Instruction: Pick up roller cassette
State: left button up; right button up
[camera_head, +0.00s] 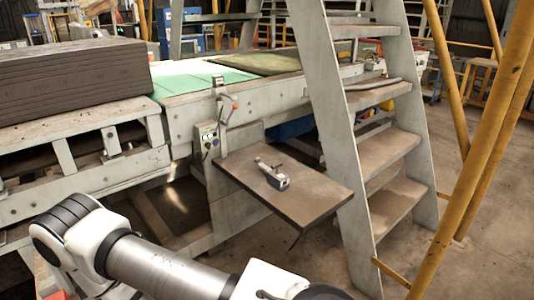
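A small grey and dark device, which looks like the roller cassette (274,176), lies on a flat brown shelf (312,200) fixed to the side of the machine. It sits near the middle of the shelf, with nothing touching it from above. One arm of mine crosses the bottom of the head view from the left, in front of and below the shelf. No gripper fingers show in the view. The right arm is not clearly seen.
A metal staircase (342,125) stands right beside the shelf's right end. Yellow posts (470,150) rise farther right. A stack of dark boards (70,75) lies on the machine at left. A control box (207,138) is behind the shelf. Space above the shelf is open.

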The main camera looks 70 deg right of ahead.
aim_at(276, 179)
jog(key=z, duration=2.35)
jog(key=i+j, duration=0.05)
